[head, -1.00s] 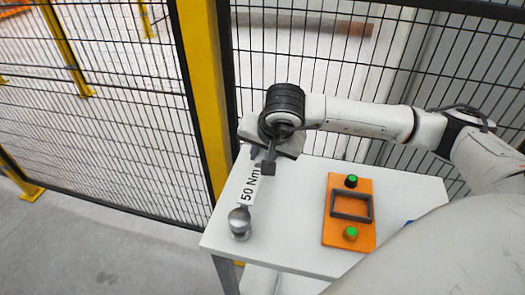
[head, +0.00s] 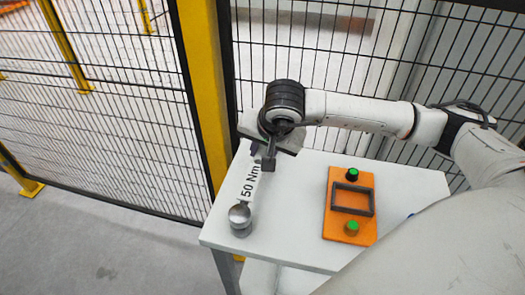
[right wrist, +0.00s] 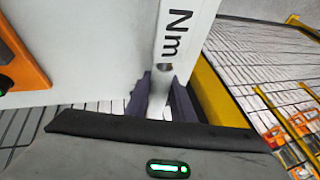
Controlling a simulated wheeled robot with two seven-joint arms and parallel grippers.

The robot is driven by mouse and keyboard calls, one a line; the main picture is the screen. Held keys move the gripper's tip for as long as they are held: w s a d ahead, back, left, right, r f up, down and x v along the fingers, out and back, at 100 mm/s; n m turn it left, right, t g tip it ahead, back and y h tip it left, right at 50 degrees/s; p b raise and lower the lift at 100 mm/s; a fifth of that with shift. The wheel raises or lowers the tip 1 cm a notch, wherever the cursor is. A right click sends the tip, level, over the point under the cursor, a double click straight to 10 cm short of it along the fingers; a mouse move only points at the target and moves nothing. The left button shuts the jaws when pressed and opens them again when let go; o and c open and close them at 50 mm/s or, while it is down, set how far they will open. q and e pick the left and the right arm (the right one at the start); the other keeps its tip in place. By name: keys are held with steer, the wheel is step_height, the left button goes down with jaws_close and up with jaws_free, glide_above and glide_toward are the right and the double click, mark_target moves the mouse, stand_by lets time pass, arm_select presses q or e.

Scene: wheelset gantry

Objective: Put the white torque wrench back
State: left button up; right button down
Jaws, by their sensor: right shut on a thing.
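The white torque wrench (head: 247,188), marked "50 Nm", extends from my right gripper toward the front left of the white table. Its near end meets a round silver piece (head: 240,214) at the table's left edge; whether they touch or merely overlap in view I cannot tell. My right gripper (head: 262,160) is shut on the wrench at its far end. In the right wrist view the wrench (right wrist: 184,35) passes between the dark purple fingers (right wrist: 160,100). My left gripper is not in view.
An orange plate (head: 341,230) with a dark rectangular frame and green-topped knobs lies on the right of the white table (head: 290,235). A black mesh fence (head: 120,130) and a yellow post (head: 203,100) stand close behind and left. The table's middle is clear.

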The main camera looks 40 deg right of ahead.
steer(key=c, duration=1.6)
jaws_free()
steer(key=shift+o, duration=0.8)
steer(key=shift+f, duration=0.1)
steer(key=v, duration=1)
steer(key=shift+r+b, duration=0.25)
steer(key=shift+b, duration=0.05)
